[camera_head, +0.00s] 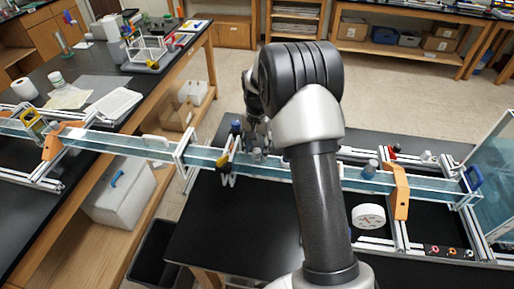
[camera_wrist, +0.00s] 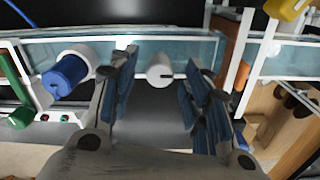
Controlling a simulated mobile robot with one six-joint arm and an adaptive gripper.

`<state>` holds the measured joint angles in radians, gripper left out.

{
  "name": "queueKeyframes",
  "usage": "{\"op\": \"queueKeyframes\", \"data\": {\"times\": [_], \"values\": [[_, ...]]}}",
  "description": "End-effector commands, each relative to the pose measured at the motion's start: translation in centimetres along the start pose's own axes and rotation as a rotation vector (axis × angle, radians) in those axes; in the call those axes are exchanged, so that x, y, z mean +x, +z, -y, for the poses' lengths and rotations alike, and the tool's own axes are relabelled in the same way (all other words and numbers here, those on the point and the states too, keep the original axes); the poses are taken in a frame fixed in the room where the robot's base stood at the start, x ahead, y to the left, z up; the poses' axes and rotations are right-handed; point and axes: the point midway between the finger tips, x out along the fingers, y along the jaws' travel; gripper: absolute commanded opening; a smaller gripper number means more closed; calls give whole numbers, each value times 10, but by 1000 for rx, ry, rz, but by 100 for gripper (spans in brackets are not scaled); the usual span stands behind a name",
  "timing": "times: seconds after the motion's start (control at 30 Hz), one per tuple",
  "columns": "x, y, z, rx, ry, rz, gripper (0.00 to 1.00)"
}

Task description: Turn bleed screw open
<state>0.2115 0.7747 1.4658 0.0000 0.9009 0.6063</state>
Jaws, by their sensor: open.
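A short pale cylindrical screw head with a dark slot (camera_wrist: 160,70), which looks like the bleed screw, sits by the clear blue-tinted channel (camera_wrist: 200,44) in the wrist view. My gripper (camera_wrist: 159,82) is open, with one finger on each side of the screw head and a visible gap to both. In the head view my gripper (camera_head: 255,132) is over the channel (camera_head: 270,166), partly hidden behind my arm. A small grey cap (camera_head: 257,154) shows just below it. I cannot tell how far the screw is turned.
A blue knob with a white collar (camera_wrist: 68,75) and a green handle (camera_wrist: 14,80) are left of my gripper in the wrist view. An orange bracket (camera_head: 400,190) and a round white dial (camera_head: 369,216) are right of my arm. The black tabletop (camera_head: 245,225) in front is clear.

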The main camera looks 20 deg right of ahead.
Motion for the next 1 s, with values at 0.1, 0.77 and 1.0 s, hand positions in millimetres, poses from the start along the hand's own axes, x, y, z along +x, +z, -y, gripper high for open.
{"op": "queueKeyframes", "data": {"times": [0.1,0.77,1.0], "values": [[1,0,0,0,0,0,44],[0,0,0,0,0,0,9],[0,0,0,-2,0,0,0]]}}
